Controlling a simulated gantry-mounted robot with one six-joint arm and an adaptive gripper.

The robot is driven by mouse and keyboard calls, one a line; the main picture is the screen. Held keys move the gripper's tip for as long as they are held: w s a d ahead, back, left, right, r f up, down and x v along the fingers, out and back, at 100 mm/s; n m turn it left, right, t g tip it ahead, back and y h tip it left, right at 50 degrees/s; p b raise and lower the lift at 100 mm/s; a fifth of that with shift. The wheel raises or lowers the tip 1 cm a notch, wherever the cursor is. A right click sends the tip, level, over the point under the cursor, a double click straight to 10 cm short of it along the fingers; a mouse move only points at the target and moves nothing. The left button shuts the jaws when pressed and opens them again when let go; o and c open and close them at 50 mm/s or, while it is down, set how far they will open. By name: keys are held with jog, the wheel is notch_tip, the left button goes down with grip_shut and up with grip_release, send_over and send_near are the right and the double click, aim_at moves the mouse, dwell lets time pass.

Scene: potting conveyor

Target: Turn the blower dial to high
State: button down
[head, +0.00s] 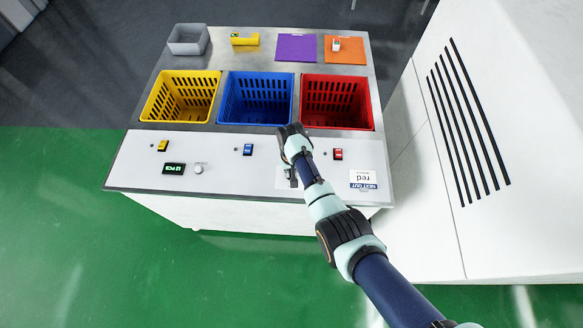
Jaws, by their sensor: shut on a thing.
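My gripper (291,178) points down at the white front panel of the bench, right of centre. Its fingers are shut on the blower dial, which they and my wrist hide almost fully. The pale dial plate (280,183) shows at the left of the fingers. The dial's pointer and its setting cannot be read from here.
Yellow (144,111), blue (221,113) and red (373,120) baskets stand behind the panel. Left on the panel are a display (174,169) and a round knob (198,169).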

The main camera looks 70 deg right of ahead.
jog(key=shift+m, duration=1)
jog(key=c, duration=1.2)
grip_release()
jog(key=shift+o, duration=0.2)
jog(key=shift+r, duration=0.1)
notch_tip(320, 180, up, 12)
